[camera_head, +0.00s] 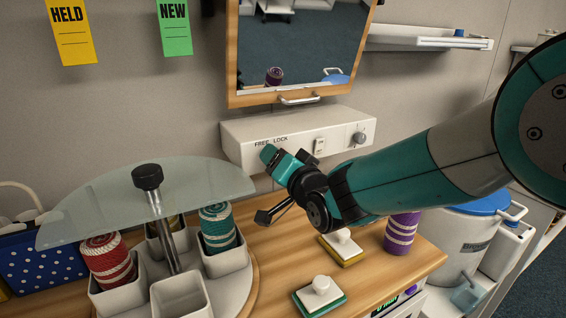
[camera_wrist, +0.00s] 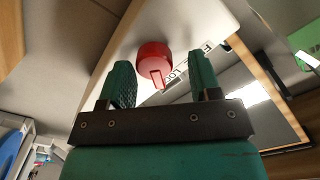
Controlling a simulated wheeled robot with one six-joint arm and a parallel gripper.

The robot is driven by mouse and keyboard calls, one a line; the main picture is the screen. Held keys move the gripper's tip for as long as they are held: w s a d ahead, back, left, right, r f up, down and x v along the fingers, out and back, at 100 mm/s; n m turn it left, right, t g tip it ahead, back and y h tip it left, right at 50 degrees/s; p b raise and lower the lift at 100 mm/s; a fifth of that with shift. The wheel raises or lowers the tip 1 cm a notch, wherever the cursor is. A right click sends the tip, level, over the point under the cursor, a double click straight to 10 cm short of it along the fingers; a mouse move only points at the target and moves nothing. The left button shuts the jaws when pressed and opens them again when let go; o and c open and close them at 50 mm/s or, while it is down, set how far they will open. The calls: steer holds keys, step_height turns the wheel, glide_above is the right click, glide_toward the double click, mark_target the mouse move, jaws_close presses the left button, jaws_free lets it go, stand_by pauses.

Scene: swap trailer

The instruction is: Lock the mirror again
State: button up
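The wood-framed mirror (camera_head: 232,60) hangs on the wall with a metal handle (camera_head: 300,99) at its lower edge. Below it is a white box (camera_head: 245,130) marked FREE and LOCK. My gripper (camera_head: 270,153) is at the box's front by these words and hides part of it in the head view. In the wrist view a red knob (camera_wrist: 154,60) with a pointer bar lies between the fingertips of my gripper (camera_wrist: 162,72). The fingers are open, with gaps on both sides of the knob. The lettering beside the knob is partly hidden.
A white rocker switch (camera_head: 319,147) and a grey knob (camera_head: 359,138) sit further right on the box. A glass half-disc (camera_head: 110,200) on a post stands left, above cups with twine spools. Two white-knobbed blocks (camera_head: 320,296) and a purple spool (camera_head: 401,232) stand on the wooden counter.

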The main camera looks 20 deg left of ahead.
steer(key=shift+d+f, duration=0.1)
steer(key=shift+d, duration=0.1)
steer(key=b+v, duration=0.4)
steer(key=v, duration=1.3)
steer(key=shift+s, duration=0.15)
steer(key=s+d+r+n+g+h+p, duration=0.1)
steer(key=s+d+g+h, duration=0.3)
steer(key=s+d, duration=0.4)
steer(key=s+d+r+n+g+h+p, duration=0.1)
steer(key=s+d+n+g+h+p, duration=0.3)
steer(key=d, duration=1.1)
steer(key=s+g+h, duration=0.1)
steer(key=s+g, duration=0.2)
steer(key=s, duration=0.1)
steer(key=shift+s+r+g+h, duration=0.2)
steer(key=shift+s+g+h, duration=0.1)
steer(key=shift+d, duration=0.1)
